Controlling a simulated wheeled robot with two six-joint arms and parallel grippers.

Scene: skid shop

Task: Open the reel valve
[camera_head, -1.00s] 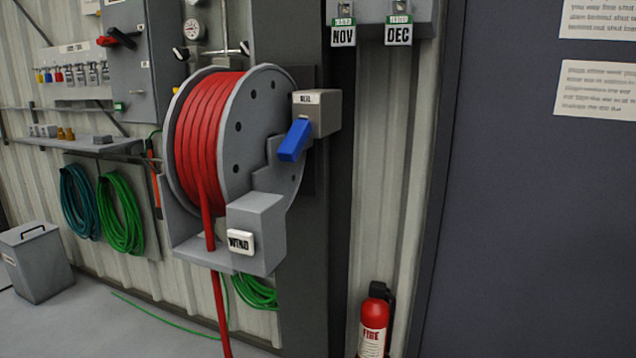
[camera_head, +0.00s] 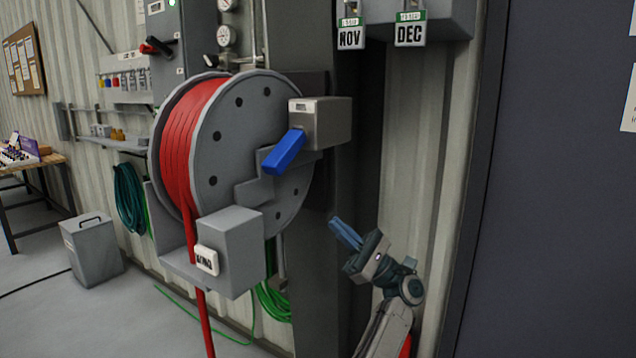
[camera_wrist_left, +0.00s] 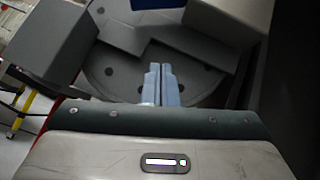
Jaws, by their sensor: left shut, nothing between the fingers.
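The reel valve is a grey box (camera_head: 327,122) with a blue lever (camera_head: 284,152) on the right side of the hose reel. The lever slants down and to the left. In the left wrist view the blue lever (camera_wrist_left: 152,4) is cut off by the top edge. My left gripper (camera_head: 345,234) is below and to the right of the lever, apart from it. Its blue-grey fingers point up and to the left. In the left wrist view the fingers (camera_wrist_left: 159,72) are together, with the reel's disc behind them. My right gripper is in neither view.
The grey reel (camera_head: 235,135) carries a red hose (camera_head: 190,140). A grey box with a white button (camera_head: 206,260) sticks out below the valve. NOV and DEC tags (camera_head: 410,34) hang above. A grey bin (camera_head: 92,250) stands at left. Wall right of the valve is bare.

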